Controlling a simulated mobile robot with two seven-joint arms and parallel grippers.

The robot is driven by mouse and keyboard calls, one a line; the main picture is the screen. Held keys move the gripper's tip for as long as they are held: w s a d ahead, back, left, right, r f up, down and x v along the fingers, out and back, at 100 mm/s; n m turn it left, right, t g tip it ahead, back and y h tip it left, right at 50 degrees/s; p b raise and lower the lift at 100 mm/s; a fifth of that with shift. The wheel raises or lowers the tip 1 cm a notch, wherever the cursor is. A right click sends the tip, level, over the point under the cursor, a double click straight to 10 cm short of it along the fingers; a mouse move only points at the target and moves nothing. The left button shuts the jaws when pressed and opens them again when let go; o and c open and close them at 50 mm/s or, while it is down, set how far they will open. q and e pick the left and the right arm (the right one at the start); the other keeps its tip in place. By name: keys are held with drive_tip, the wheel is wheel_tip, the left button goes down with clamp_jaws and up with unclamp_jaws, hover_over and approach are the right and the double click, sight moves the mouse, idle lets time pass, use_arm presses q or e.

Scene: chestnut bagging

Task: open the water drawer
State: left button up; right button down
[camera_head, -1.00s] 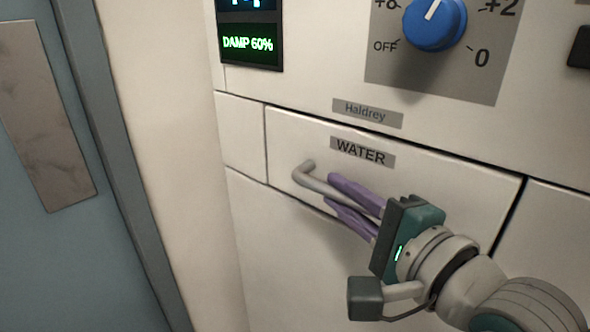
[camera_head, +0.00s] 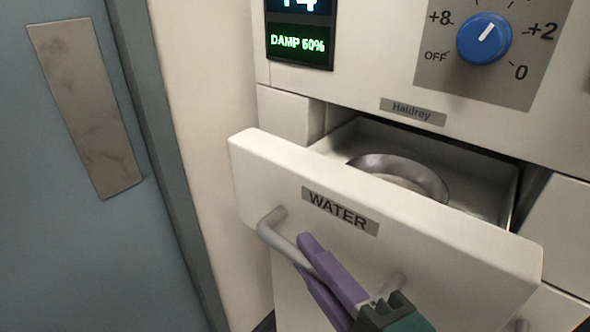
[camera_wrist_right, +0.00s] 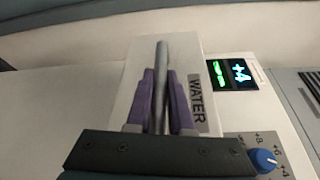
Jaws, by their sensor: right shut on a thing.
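The water drawer (camera_head: 430,260) is pulled partly out of the white cabinet, with a grey WATER label (camera_head: 340,211) on its front. A round metal bowl (camera_head: 400,172) sits inside it. My right gripper (camera_head: 306,262) has its purple fingers shut around the grey bar handle (camera_head: 268,226) on the drawer front. In the right wrist view the handle (camera_wrist_right: 161,75) runs between the two fingers (camera_wrist_right: 160,100). The handle's middle is partly hidden by the fingers. My left gripper is not in view.
Above the drawer are a Haldrey plate (camera_head: 413,112), a blue dial (camera_head: 484,39) and a display reading DAMP 60% (camera_head: 299,44). A blue-grey door (camera_head: 60,230) with a metal plate (camera_head: 86,110) stands at the left.

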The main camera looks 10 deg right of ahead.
drive_tip(key=s+a, duration=0.4)
drive_tip(key=a, duration=0.1)
idle(0.4)
drive_tip(key=c, duration=0.8)
unclamp_jaws()
drive_tip(key=b+v, duration=0.1)
drive_tip(key=v, duration=0.8)
drive_tip(key=shift+s, duration=0.45)
drive_tip(key=shift+d, duration=0.1)
